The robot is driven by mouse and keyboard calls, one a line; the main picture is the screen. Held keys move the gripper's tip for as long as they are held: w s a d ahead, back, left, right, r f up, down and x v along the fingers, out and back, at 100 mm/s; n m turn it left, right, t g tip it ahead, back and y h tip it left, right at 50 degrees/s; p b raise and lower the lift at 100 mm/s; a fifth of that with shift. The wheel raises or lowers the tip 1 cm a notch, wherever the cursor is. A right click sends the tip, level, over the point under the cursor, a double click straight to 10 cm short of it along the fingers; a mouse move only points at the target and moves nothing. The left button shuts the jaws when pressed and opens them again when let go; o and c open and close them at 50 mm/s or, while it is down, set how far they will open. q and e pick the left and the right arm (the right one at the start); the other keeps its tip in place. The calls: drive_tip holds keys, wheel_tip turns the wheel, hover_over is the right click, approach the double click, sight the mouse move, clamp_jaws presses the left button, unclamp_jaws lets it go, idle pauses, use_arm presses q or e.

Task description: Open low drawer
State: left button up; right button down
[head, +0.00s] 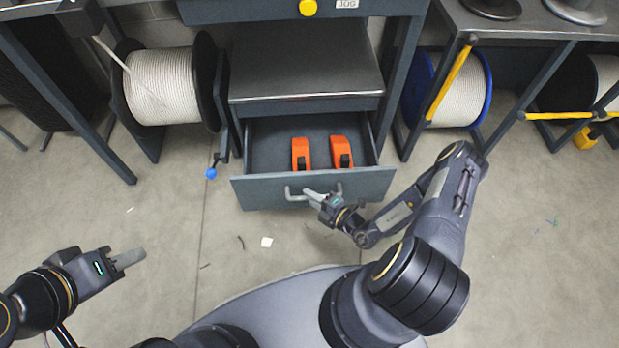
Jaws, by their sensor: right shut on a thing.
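The low drawer (258,194) is pulled out from under the workbench, its dark interior showing. Two orange objects with black parts, one on the left (300,152) and one on the right (341,151), lie inside it. A pale grey bar handle (291,192) is on the drawer's front. My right gripper (312,195) is at the handle and shut on it, partly covering it. My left gripper (130,258) is at the lower left over the floor, away from the drawer. Its fingers look close together with nothing between them.
A grey shelf (305,62) sits above the drawer. Spools of white rope stand left (160,86) and right (462,88) of the bench, with a yellow bar (451,78) before the right one. A blue-tipped lever (211,172) hangs left of the drawer. Small scraps lie on the open floor.

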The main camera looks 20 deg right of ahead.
use_arm(q)
drive_tip(key=shift+r+p, duration=0.45)
drive_tip(key=shift+r, duration=0.2)
use_arm(e)
drive_tip(key=s+a, duration=0.2)
drive_tip(key=s, duration=0.5)
drive_tip(key=c, duration=1.4)
unclamp_jaws()
drive_tip(key=shift+s+d, duration=0.1)
drive_tip(key=shift+s, duration=0.05)
